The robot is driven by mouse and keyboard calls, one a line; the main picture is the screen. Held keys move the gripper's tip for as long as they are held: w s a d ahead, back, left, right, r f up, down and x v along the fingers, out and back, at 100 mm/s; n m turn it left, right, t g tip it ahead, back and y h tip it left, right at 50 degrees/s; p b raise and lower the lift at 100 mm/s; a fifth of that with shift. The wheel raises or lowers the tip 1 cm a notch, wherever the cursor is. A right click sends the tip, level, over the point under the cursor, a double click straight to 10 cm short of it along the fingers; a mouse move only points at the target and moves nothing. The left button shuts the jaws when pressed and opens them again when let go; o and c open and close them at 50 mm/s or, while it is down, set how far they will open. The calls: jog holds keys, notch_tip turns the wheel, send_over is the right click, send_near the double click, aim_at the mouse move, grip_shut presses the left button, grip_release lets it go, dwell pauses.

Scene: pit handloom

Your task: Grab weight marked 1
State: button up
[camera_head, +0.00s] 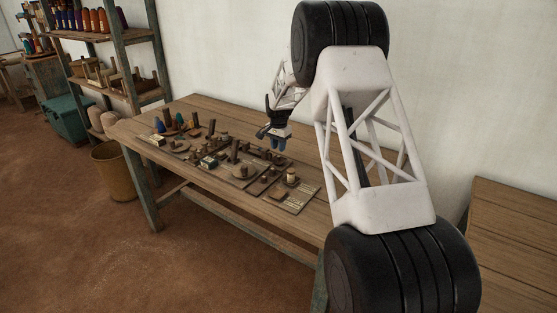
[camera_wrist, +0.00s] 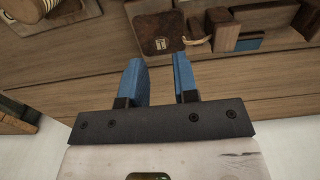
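My gripper (camera_wrist: 158,62) is open, with nothing between its two blue fingers. In the head view my gripper (camera_head: 278,144) is over the back part of the table, beyond the boards of small objects. In the wrist view a flat dark brown square piece (camera_wrist: 153,28) lies just beyond the fingertips. It has a round hole and a small pale marking (camera_wrist: 161,43), too small to read. I cannot tell which object is the weight marked 1. In the head view, several small dark pieces (camera_head: 237,150) stand on the boards, their markings not readable.
The wooden table (camera_head: 300,240) holds several boards; its front right part is bare. In the wrist view, wooden blocks (camera_wrist: 226,30) and a blue piece (camera_wrist: 248,43) lie right of the brown piece, and a round object (camera_wrist: 30,8) lies left. A shelf (camera_head: 128,45) stands behind left.

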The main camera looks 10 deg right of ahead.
aim_at(278, 159)
jog(key=shift+w+f, duration=0.1)
jog(key=shift+f, duration=2.45)
jog(key=shift+c, duration=0.4)
grip_shut()
